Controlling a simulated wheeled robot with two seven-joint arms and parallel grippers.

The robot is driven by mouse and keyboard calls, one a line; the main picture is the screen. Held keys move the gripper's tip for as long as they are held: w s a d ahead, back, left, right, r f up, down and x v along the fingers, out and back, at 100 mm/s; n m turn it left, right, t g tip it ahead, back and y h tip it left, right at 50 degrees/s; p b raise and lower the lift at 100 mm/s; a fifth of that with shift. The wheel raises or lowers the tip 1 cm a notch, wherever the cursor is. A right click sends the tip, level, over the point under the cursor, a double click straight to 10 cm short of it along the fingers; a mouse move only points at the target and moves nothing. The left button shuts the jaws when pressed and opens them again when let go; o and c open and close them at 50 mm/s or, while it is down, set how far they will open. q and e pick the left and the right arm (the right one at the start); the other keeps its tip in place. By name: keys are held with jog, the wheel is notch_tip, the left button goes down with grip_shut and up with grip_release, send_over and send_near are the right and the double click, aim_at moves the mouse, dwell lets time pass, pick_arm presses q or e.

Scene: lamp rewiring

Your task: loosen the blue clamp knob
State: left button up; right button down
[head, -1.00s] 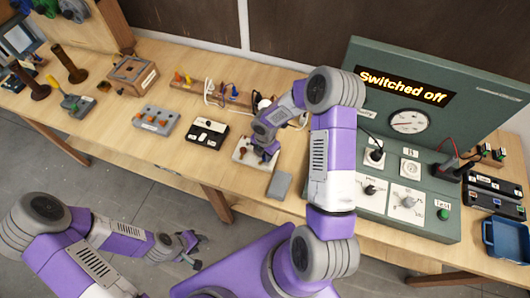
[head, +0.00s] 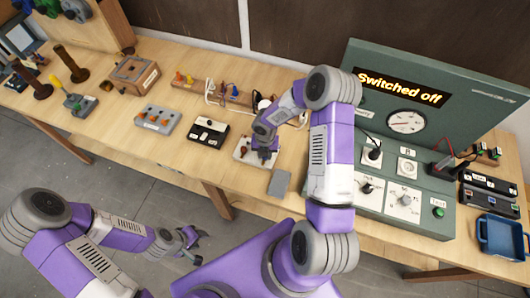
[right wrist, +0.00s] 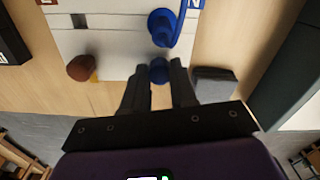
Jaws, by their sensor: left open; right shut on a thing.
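The blue clamp knob (right wrist: 158,71) sits between the two fingertips of my right gripper (right wrist: 159,82) in the right wrist view. The gripper is shut on it. A larger blue clamp part (right wrist: 163,28) stands just beyond the knob on a pale board (right wrist: 115,45). In the head view my right gripper (head: 263,154) is down at the pale board (head: 241,153), and the arm and hand hide the knob. My left gripper (head: 190,243) is open and empty, off the table's front edge.
A brown round knob (right wrist: 81,67) is on the same board. A grey block (head: 280,183) lies beside it. A black switch box (head: 208,131) stands to the left. The green test panel (head: 425,160) at right reads "Switched off".

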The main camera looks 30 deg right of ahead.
jog(key=shift+r, duration=0.1)
jog(key=c, duration=0.9)
grip_release()
notch_tip(320, 180, up, 8)
jog(key=shift+f, duration=0.25)
